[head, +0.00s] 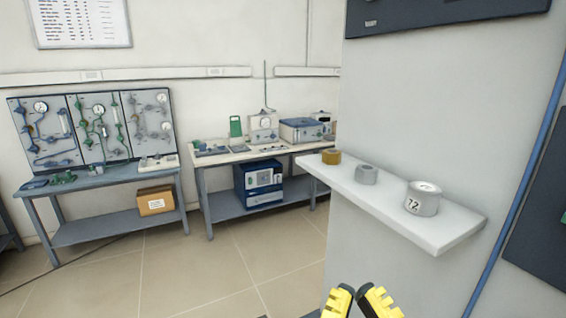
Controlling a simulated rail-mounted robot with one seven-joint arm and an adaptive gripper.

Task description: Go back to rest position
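My gripper (358,291) shows at the bottom edge of the head view, with two yellow ribbed fingers and dark inner pads. The fingers lean towards each other, and their tips appear to meet with nothing between them. The rest of my arm is out of the picture. The gripper is in front of and below a white wall shelf (447,236), apart from it.
On the shelf stand a brown-yellow cylinder (331,157), a grey cylinder (366,175) and a larger grey cylinder marked 72 (422,199). Workbenches with instruments (262,150) and gauge panels (98,125) line the back wall. The tiled floor (215,275) between is clear.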

